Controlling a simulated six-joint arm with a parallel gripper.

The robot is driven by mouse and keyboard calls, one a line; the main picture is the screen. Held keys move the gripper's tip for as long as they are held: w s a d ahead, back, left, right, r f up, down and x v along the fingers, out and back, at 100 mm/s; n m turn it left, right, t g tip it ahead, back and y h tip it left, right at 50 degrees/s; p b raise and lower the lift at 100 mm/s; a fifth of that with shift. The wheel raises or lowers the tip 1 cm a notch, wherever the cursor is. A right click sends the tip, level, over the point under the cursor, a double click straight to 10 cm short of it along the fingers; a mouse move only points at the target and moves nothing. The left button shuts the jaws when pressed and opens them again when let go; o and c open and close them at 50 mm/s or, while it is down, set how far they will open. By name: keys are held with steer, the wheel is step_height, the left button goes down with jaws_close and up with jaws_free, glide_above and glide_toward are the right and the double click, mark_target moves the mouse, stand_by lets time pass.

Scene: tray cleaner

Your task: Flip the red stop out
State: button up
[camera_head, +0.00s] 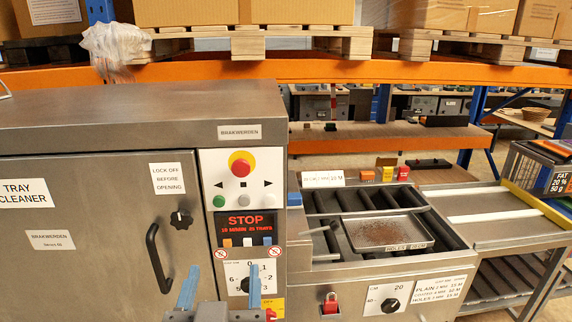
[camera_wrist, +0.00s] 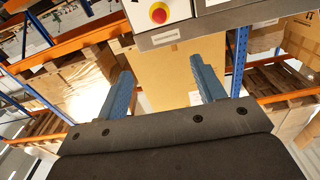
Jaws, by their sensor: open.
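My gripper (camera_head: 222,284) is open and empty, its two blue fingers pointing up in front of the lower part of the tray cleaner (camera_head: 95,215). It also shows open in the wrist view (camera_wrist: 161,68), with nothing between the fingers. A small red piece (camera_head: 271,314) shows low on the panel, right of my right finger; its shape is too small to tell. A round red button (camera_head: 241,163) on a yellow base sits high on the panel. I cannot tell for certain which is the red stop.
The panel has a lit STOP display (camera_head: 245,226) and a numbered dial (camera_head: 246,285). A black door handle (camera_head: 158,260) stands out left of my gripper. A tray (camera_head: 385,217) lies on the rollers at right. A second dial (camera_head: 390,304) is on the conveyor front.

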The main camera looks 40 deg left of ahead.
steer(key=a+m, duration=0.1)
steer(key=m, duration=3.4)
glide_toward(241, 170)
steer(key=shift+m, duration=0.3)
steer(key=x, duration=0.9)
steer(key=shift+w+a, duration=0.15)
